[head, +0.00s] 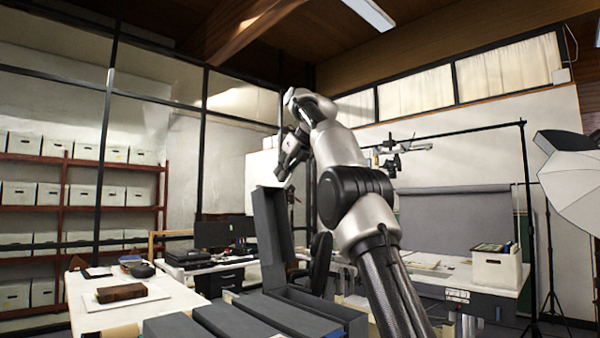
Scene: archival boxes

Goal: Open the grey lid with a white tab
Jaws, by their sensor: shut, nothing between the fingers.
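A dark grey lid (271,235) stands up nearly vertical, raised from a long grey box in the row at the bottom of the view. A small pale patch, perhaps the white tab, shows at its top edge. The box (340,310) at the right of the row shows an open top; my arm hides part of it. My gripper (284,174) is shut and empty, just above the lid's top edge. I cannot tell whether it touches the lid.
More grey boxes (175,328) with flat tops lie beside it. A white table (150,305) with a brown book (122,292) stands at left. A white bin (497,271) stands on a table at right. Red shelves (75,208) line the back left.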

